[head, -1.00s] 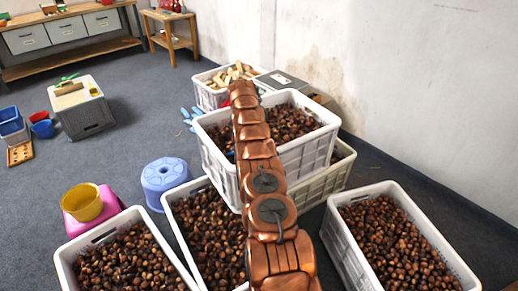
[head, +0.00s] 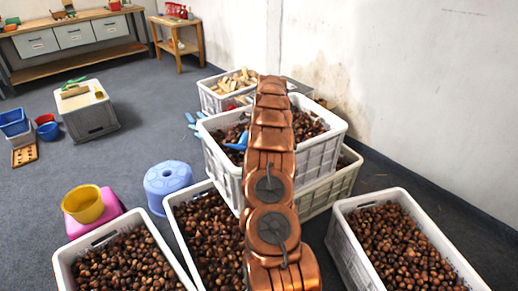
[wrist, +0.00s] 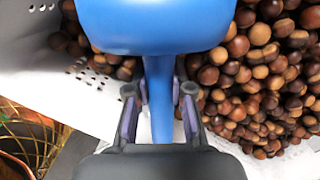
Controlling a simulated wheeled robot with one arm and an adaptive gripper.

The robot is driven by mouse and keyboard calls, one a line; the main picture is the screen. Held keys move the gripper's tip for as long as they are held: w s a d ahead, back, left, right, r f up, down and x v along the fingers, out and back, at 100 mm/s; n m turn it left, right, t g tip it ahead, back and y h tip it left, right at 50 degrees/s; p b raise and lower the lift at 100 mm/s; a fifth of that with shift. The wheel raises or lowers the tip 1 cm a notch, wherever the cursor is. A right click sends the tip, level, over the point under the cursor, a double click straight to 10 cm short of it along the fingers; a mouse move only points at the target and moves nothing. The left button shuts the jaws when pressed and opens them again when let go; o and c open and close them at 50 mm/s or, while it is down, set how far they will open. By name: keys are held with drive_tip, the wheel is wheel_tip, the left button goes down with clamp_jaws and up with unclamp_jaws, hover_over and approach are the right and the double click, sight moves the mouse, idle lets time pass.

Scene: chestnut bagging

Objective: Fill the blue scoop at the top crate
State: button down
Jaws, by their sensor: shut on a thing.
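The blue scoop (wrist: 155,25) fills the top of the wrist view, with its handle running down between my fingers. My gripper (wrist: 159,92) is shut on that handle. The scoop's inside is hidden from the wrist view. In the head view part of the blue scoop (head: 238,142) shows at the left of my arm, over the chestnuts in the top crate. The white top crate (head: 318,162) is stacked on another crate and holds many chestnuts (wrist: 265,80). My gripper is hidden behind my arm in the head view.
Chestnut crates stand at front left (head: 75,247), front middle (head: 185,250) and right (head: 350,240). A blue stool (head: 167,180) and a yellow bowl (head: 84,204) on a pink stool are at left. A crate of light pieces (head: 210,98) stands behind. The wall is close at right.

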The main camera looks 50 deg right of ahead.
drive_tip(key=shift+t, duration=0.5)
drive_tip(key=shift+p+v, duration=0.95)
drive_tip(key=shift+v, duration=1.8)
drive_tip(key=shift+w, duration=0.15)
